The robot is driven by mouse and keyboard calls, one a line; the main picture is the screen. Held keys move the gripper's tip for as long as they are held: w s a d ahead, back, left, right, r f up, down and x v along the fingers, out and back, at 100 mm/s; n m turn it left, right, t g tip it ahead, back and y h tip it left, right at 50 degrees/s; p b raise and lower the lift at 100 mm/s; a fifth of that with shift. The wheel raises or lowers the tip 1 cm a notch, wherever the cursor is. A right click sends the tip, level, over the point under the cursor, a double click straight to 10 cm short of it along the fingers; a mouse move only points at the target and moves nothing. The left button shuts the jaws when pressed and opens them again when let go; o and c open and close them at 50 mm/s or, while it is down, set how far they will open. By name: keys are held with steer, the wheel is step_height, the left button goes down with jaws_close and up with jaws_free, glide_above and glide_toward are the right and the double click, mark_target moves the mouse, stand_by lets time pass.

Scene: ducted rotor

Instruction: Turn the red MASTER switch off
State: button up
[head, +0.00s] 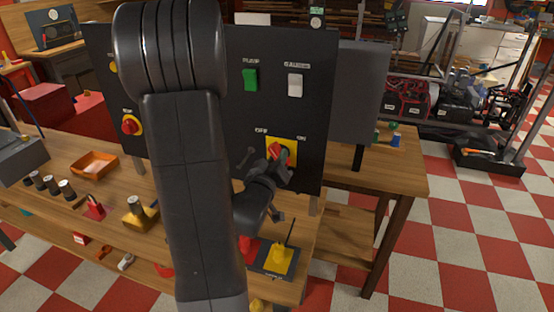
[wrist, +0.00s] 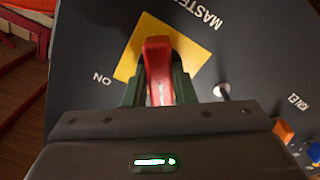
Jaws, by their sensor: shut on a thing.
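The red MASTER switch (head: 274,150) is a red handle on a yellow square plate (head: 293,143) low on the right side of the dark panel. An OFF label is at the plate's upper left and an ON label at its upper right. My gripper (head: 281,162) is at the switch and covers part of it. In the wrist view, the red handle (wrist: 158,68) stands between the two green fingers of my gripper (wrist: 157,90), which are shut on it. The ON and MASTER labels show there, turned over. The OFF label is not visible in that view.
The dark panel (head: 310,90) also carries a green switch (head: 250,80), a white switch (head: 295,85) and a red knob on yellow (head: 130,125). The wooden bench (head: 110,195) holds an orange tray (head: 94,165) and small parts. A thin metal toggle (wrist: 222,91) is close beside my gripper.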

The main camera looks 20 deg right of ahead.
steer(key=shift+n+b, duration=0.6)
steer(key=shift+n, duration=0.5)
steer(key=o, duration=1)
steer(key=b+v, duration=0.1)
steer(key=v, duration=1.2)
steer(key=shift+s+a, duration=0.25)
steer(key=shift+s, duration=0.05)
